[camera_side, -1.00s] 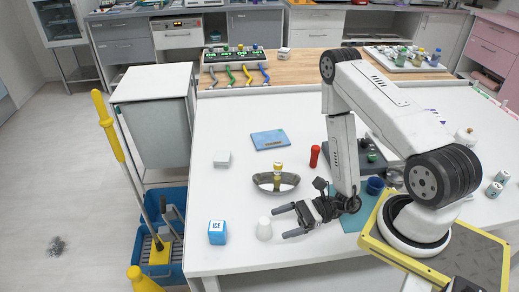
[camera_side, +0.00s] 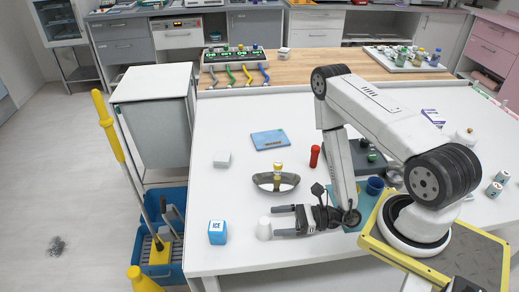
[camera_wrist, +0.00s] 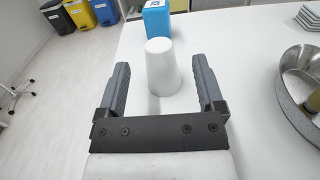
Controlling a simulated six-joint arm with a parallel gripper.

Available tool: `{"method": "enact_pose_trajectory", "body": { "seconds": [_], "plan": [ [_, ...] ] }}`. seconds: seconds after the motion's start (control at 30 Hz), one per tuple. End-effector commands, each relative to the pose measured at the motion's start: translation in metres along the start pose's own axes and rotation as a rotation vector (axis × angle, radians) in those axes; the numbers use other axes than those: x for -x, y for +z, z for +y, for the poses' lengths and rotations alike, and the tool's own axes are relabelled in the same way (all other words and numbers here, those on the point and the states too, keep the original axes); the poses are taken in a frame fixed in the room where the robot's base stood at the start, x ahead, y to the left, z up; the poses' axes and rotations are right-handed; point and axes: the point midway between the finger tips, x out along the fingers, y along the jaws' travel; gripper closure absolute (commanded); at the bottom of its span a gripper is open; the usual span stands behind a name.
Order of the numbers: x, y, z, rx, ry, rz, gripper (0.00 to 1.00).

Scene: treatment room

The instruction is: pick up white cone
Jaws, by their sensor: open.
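The white cone (camera_side: 264,229) stands upright on the white table near its front left edge, with a flat narrow top. In the wrist view the cone (camera_wrist: 162,68) is straight ahead, at the far end of the gap between the fingers. My gripper (camera_side: 273,221) is open and low over the table, pointing left at the cone. In the wrist view both fingers (camera_wrist: 160,78) are apart, one on each side of the cone's near part, with space showing on both sides.
A blue ICE box (camera_side: 217,233) stands just left of the cone, and behind it in the wrist view. A metal kidney dish (camera_side: 276,183) with a yellow-capped vial lies behind my gripper. A white block (camera_side: 222,159), a blue folder (camera_side: 270,140) and a red cylinder (camera_side: 314,156) are farther back.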

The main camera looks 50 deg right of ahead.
Motion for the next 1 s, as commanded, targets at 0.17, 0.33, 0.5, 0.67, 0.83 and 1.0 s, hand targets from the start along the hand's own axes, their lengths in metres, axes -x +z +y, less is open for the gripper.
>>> {"method": "enact_pose_trajectory", "body": {
  "seconds": [0.17, 0.33, 0.5, 0.67, 0.83, 1.0],
  "plan": [
    [-0.008, 0.000, 0.001, 0.002, 0.002, -0.002, 0.13],
    [-0.009, 0.000, 0.001, 0.001, 0.000, -0.002, 0.13],
    [-0.010, 0.000, 0.001, 0.001, 0.000, -0.002, 0.13],
    [-0.014, 0.000, 0.001, 0.001, 0.004, -0.001, 0.13],
    [-0.023, 0.000, 0.001, 0.002, 0.004, -0.002, 0.13],
    [-0.035, 0.000, 0.001, 0.003, 0.004, -0.002, 0.13]
  ]
}}
